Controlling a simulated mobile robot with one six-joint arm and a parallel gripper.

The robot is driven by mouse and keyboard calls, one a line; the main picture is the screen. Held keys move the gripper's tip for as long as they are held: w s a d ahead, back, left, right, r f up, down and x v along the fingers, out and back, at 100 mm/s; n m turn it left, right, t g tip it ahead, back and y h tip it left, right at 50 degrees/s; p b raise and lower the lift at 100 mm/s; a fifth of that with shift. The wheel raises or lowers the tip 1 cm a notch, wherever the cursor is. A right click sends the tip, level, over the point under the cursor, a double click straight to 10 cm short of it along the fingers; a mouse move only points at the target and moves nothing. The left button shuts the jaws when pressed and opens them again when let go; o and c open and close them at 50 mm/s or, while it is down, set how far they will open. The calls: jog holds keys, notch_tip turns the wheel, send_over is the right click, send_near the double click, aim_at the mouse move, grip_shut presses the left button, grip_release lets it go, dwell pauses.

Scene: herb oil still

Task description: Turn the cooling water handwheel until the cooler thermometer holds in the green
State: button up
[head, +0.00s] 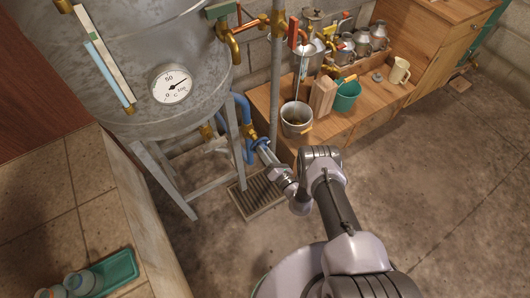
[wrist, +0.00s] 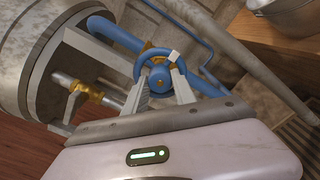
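The blue cooling water handwheel (head: 262,144) sits on a blue pipe low beside the metal tank. In the wrist view the handwheel (wrist: 160,70) has a brass hub and a pale block on its rim. My gripper (wrist: 160,72) is at the wheel, its two fingers apart and reaching over the wheel's near side. I cannot tell whether they touch it. A round dial thermometer (head: 171,86) is on the tank, marked 0, 50 and 100. Its needle points to the upper right, past 50. I see no green band on it, and cannot tell if it is the cooler's.
The metal tank (head: 135,45) stands on legs at left, with a narrow gauge (head: 106,60) on its side. A floor grate (head: 256,196) lies below the wheel. A wooden bench with a metal bucket (head: 297,118) and teal bucket (head: 346,97) stands behind. The floor at right is clear.

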jog(key=shift+n, duration=0.4)
grip_shut()
jog(key=shift+n+b, duration=1)
jog(key=shift+n, duration=5.9)
jog(key=o, duration=1.1)
grip_release()
